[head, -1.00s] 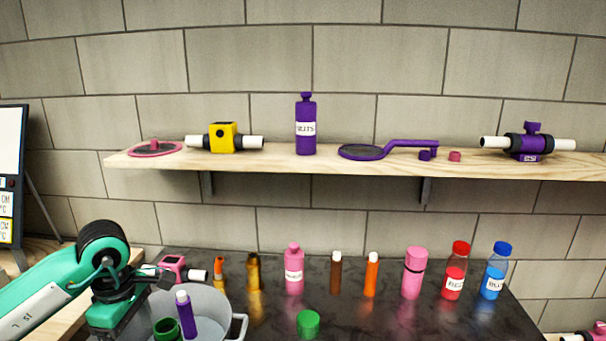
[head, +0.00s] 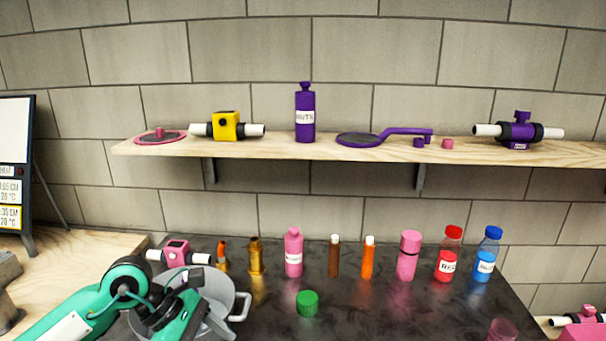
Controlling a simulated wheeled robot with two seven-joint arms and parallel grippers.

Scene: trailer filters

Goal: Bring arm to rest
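My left arm comes in from the lower left, and its gripper (head: 190,318) is over the grey pot (head: 228,287) on the dark counter. The fingers point down toward the pot and are largely hidden, so I cannot tell whether they are open or shut. The arm hides much of the pot's inside. My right gripper is not in view.
The dark counter (head: 370,315) holds a green cap (head: 307,303), a pink bottle (head: 293,252), a red bottle (head: 449,254), a blue bottle (head: 487,254) and several small vials. A wooden shelf (head: 280,149) above carries a purple bottle (head: 305,113). The front middle counter is mostly clear.

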